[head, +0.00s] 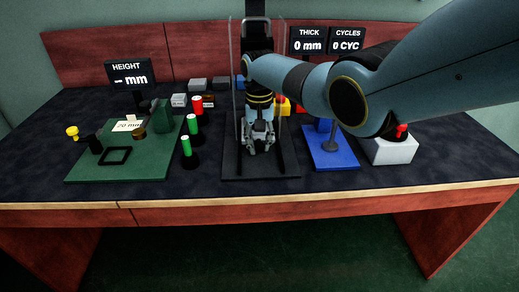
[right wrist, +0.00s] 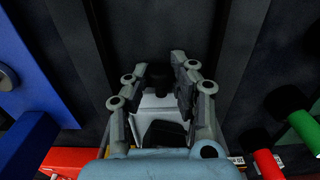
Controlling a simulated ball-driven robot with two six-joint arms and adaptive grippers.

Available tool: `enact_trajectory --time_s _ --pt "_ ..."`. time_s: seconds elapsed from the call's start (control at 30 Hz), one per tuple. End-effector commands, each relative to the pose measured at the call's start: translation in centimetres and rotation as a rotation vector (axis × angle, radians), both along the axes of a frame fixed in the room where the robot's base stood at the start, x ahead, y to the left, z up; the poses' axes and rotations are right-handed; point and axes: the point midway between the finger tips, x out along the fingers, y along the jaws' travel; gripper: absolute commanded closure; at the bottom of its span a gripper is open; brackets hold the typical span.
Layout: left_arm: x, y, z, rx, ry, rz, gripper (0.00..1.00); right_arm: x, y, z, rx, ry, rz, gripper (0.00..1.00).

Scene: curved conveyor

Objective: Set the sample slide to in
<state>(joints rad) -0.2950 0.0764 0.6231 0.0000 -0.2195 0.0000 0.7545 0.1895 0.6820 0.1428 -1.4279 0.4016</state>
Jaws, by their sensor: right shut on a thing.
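The sample slide's station is a dark base (head: 232,168) with raised side rails, standing mid-table under a tall clear-sided frame (head: 232,60). My right gripper (head: 259,147) reaches down between the rails near the front of this base. In the right wrist view its fingers (right wrist: 160,75) are shut on a black knob (right wrist: 157,80), which I take to be the slide's handle. A pale grey block (right wrist: 155,104) lies between the fingers next to the knob. The gripper hides most of the slide in the head view. My left gripper is not in view.
Left of the station stand green-topped and red-topped posts (head: 186,146) and a green board (head: 85,170). To its right are a blue stand (head: 335,160) and a white box with a red button (head: 393,150). Displays (head: 310,46) and small blocks (head: 197,84) are behind.

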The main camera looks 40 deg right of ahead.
Motion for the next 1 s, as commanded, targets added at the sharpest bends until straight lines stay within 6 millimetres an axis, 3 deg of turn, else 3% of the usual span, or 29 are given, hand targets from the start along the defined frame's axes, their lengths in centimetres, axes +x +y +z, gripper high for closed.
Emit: enact_trajectory --time_s 0.13,0.17,0.33,0.73,0.87,1.0 --pt "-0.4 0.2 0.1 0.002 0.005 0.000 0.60 0.3 -0.1 0.4 -0.003 -0.009 0.001 1.00" --pt "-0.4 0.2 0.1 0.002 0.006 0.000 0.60 0.3 -0.1 0.4 -0.004 -0.010 0.001 0.75" --pt "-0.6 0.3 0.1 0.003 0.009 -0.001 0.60 0.3 -0.1 0.4 -0.002 -0.009 0.000 0.53" --pt "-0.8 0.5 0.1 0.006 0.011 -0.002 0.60 0.3 -0.1 1.0 -0.002 -0.007 0.000 0.52" --pt "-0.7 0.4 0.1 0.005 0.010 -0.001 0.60 0.2 -0.1 2.9 -0.003 -0.009 0.000 0.52" --pt "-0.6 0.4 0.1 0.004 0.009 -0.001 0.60 0.3 -0.1 6.3 -0.003 -0.011 0.001 0.52"
